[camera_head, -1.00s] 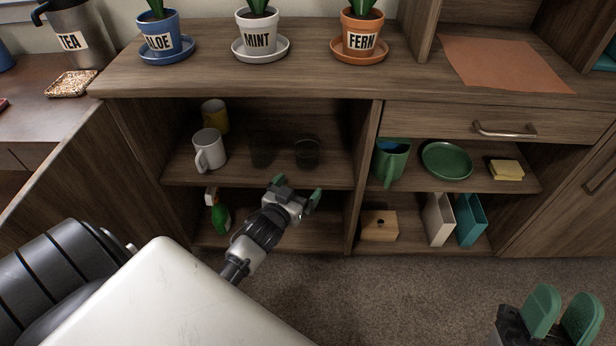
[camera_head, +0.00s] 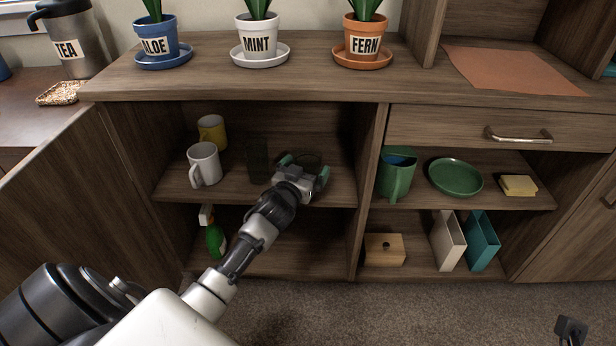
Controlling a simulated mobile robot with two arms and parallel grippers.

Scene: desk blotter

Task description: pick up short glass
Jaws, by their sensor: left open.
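The short glass (camera_head: 309,158) is dark and see-through and stands on the upper shelf of the left cabinet bay. My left gripper (camera_head: 303,170) is at the shelf, its green fingers apart on either side of the short glass. The gripper hides the lower part of the glass, and I cannot tell whether the fingers touch it. A taller dark glass (camera_head: 257,161) stands just left of the gripper. Only a small dark part of my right gripper (camera_head: 571,331) shows at the bottom right; its fingers do not show.
A white mug (camera_head: 204,163) and yellow mug (camera_head: 212,130) stand left on the same shelf. A divider (camera_head: 371,190) separates the right bay, with a green pitcher (camera_head: 396,175), green plate (camera_head: 455,175) and sponges (camera_head: 518,185). The countertop (camera_head: 300,80) overhangs the shelf.

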